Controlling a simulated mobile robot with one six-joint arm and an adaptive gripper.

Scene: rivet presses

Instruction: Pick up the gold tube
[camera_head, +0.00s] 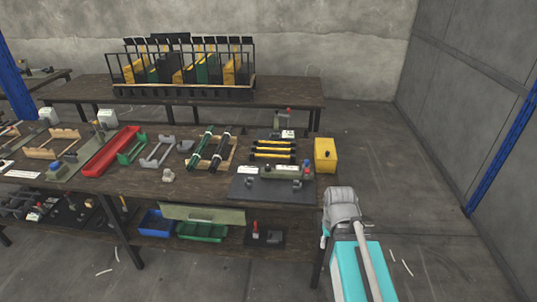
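Several slim tubes, yellow-gold in the middle with black ends, lie side by side on the right part of the front workbench; one gold tube (272,150) is near the middle of the group. They lie roughly left to right, behind a dark plate (240,187) that carries a small press-like fixture. I cannot tell whether one tube is a different gold from the others. Grey links of my arm and a teal part of my body show at the lower right, beside the bench's right end. My gripper cannot be made out.
A yellow box (325,155) stands right of the tubes. Dark green and black tubes (200,145) lie to their left, then a red tray (112,150). A rack (185,92) of panels stands on the back bench. The floor (410,190) to the right is clear.

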